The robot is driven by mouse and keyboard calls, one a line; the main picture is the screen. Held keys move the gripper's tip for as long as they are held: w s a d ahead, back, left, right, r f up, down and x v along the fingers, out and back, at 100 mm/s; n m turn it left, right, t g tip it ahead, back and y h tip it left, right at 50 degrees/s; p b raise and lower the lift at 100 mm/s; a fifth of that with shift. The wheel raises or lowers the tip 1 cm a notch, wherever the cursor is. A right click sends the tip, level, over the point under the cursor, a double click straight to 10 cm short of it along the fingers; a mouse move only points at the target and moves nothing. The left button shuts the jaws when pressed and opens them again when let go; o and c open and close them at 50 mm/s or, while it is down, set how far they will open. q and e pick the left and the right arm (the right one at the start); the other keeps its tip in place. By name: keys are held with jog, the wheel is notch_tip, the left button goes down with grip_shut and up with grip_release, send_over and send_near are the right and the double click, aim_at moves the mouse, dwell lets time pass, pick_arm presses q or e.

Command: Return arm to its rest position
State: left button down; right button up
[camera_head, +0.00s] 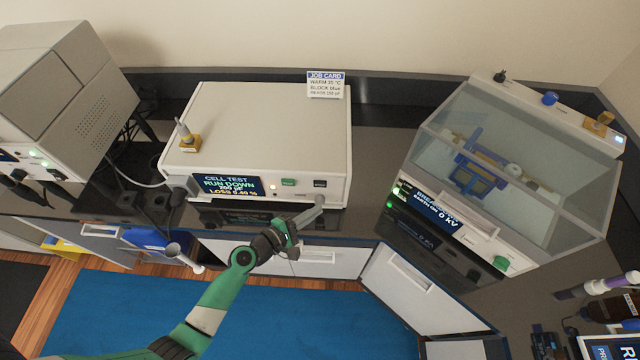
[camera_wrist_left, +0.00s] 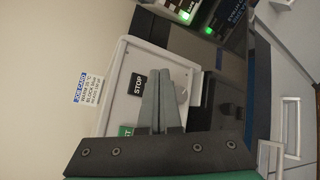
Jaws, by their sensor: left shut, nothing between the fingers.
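My left arm, green and black, reaches up from the bottom left in the head view. Its gripper (camera_head: 318,206) is shut and empty at the front right corner of the cell test instrument (camera_head: 265,120). In the left wrist view the grey fingers of my left gripper (camera_wrist_left: 168,72) lie together in front of the instrument's panel (camera_wrist_left: 128,90), close to the black STOP button (camera_wrist_left: 138,84) and partly over the green button (camera_wrist_left: 126,131). I cannot tell whether the fingers touch the panel. The instrument's screen (camera_head: 232,185) reads RUN DOWN. My right gripper is in neither view.
A breakdown tester (camera_head: 520,165) with a clear cover stands to the right. Another beige instrument (camera_head: 60,90) stands at the left. The dark bench edge (camera_head: 345,240) runs below my gripper, with open space above the blue mat (camera_head: 290,320). Bottles (camera_head: 612,305) stand at the right edge.

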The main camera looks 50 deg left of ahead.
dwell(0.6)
pick_arm(q)
jog(key=w+d+r+m+t+h, duration=0.2)
jog(key=w+d+r+m, duration=0.2)
jog(key=r, duration=0.8)
jog(key=w+d+r+m+t+h, duration=0.2)
jog(key=w+d+r+m, duration=0.15)
jog(key=r, duration=0.85)
jog(key=w+d+r+m+t+h, duration=0.2)
jog(key=w+d+r+m, duration=0.15)
jog(key=r, duration=0.85)
jog(key=s+d+r+m+t+h, duration=0.1)
jog(key=s+d+r+m, duration=0.15)
jog(key=r, duration=0.35)
jog(key=s+d+r+m+h, duration=0.1)
jog(key=s+r+m, duration=0.2)
jog(key=r, duration=0.4)
jog(key=s+d+r+m+t+h, duration=0.1)
jog(key=s+r+m, duration=0.15)
jog(key=r, duration=0.35)
jog(key=s+a+r+m+t+y, duration=0.45)
jog(key=s+r+y, duration=0.25)
jog(key=s+r, duration=0.2)
notch_tip(320, 180, up, 12)
jog(key=m+y+p, duration=0.1)
jog(key=p, duration=1.2)
jog(key=shift+w+a+r, duration=0.15)
jog(key=shift+w+r, duration=0.05)
jog(key=shift+w, duration=0.2)
